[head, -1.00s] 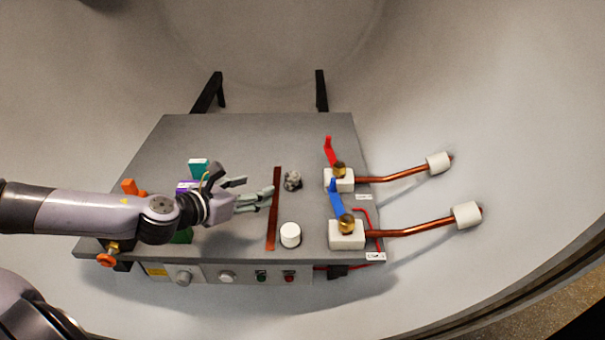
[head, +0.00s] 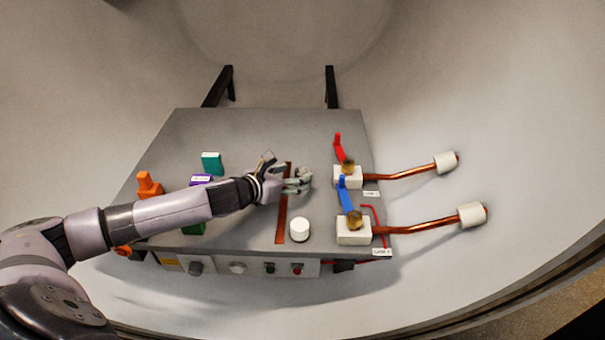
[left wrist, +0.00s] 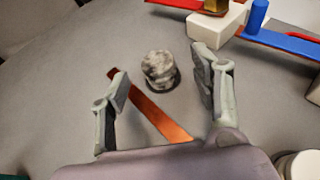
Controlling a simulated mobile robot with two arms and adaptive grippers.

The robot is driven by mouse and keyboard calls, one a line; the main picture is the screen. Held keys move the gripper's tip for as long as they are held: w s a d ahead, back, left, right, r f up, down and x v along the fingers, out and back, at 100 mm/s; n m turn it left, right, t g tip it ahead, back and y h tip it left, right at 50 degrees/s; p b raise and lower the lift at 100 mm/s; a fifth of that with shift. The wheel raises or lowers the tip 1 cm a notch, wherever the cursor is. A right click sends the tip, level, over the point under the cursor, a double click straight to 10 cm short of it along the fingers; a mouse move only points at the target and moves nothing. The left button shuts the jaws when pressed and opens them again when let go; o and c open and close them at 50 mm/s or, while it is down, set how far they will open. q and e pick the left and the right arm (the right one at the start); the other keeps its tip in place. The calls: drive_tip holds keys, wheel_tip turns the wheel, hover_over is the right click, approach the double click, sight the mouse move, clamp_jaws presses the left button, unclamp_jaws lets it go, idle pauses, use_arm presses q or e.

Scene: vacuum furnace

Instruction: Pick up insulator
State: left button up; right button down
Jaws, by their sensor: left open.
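A mottled grey-white short cylinder (left wrist: 160,70) stands on the grey table, between the spread fingers of my left gripper in the left wrist view. A plain white short cylinder (head: 300,229) stands nearer the table's front and shows at the lower right corner in the left wrist view (left wrist: 300,165). The pictures do not settle which one is the insulator. My left gripper (head: 298,182) is open and empty. In the head view its fingers largely hide the mottled cylinder; contact with it is not visible. My right gripper is not in view.
A copper strip (head: 281,219) lies under my left gripper. Two white blocks (head: 347,178) (head: 353,231) with red and blue levers and copper rods stand to the right. Teal (head: 212,163), purple (head: 201,180) and orange (head: 149,185) pieces are at the left.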

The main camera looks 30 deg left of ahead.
sight(301, 172)
use_arm(q)
drive_tip(key=shift+f+p+x, duration=0.2)
drive_tip(key=shift+p+x, duration=0.3)
drive_tip(key=shift+x, duration=2.3)
drive_tip(key=shift+s+a, duration=0.1)
drive_tip(key=shift+a, duration=0.1)
drive_tip(key=shift+c, duration=0.2)
drive_tip(key=c, duration=1.3)
drive_tip(key=shift+r, duration=0.1)
